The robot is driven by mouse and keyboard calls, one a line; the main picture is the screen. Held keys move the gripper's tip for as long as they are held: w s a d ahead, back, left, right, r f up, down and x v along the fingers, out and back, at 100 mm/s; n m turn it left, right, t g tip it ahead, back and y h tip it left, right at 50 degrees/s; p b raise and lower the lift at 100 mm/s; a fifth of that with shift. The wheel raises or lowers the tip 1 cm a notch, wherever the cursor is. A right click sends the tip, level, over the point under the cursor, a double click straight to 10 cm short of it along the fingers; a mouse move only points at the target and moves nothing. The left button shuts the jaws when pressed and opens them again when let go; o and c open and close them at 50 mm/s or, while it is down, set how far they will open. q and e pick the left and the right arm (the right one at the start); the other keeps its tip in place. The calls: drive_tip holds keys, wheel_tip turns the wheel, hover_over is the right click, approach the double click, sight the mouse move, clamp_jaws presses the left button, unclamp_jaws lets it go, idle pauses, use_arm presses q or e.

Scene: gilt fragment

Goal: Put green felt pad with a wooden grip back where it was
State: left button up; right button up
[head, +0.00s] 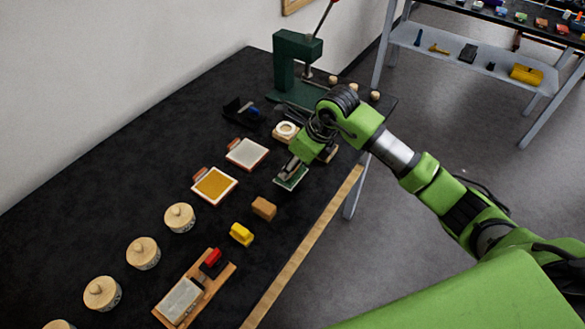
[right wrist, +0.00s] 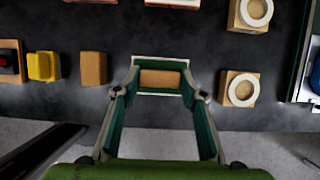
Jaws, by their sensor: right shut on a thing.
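The green felt pad (head: 291,180) is a small green rectangle with a pale edge, near the front edge of the black table in the head view. In the right wrist view its brown wooden grip (right wrist: 160,78) lies lengthwise between the fingertips. My right gripper (head: 291,166) is shut on the pad's grip from above; its fingers also show in the right wrist view (right wrist: 160,84). I cannot tell whether the pad touches the table. My left gripper is not in view.
A wooden block (head: 263,208) and a yellow block (head: 241,234) stand left of the pad. White-ringed wooden blocks (right wrist: 239,88) stand on its right. Behind are a white tray (head: 261,163) and a gold-filled tray (head: 233,187). A green press (head: 287,68) stands at the back.

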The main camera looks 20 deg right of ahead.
sight(293, 173)
drive_tip(key=shift+w+f, duration=0.35)
drive_tip(key=shift+f, duration=0.1)
wheel_tip(293, 173, down, 2)
drive_tip(key=shift+f+p, duration=0.15)
drive_tip(key=shift+p, duration=0.9)
drive_tip(key=shift+f, duration=0.3)
drive_tip(key=shift+f, duration=0.1)
drive_tip(key=shift+f, duration=0.2)
drive_tip(key=o, duration=1)
drive_tip(key=shift+r, duration=0.1)
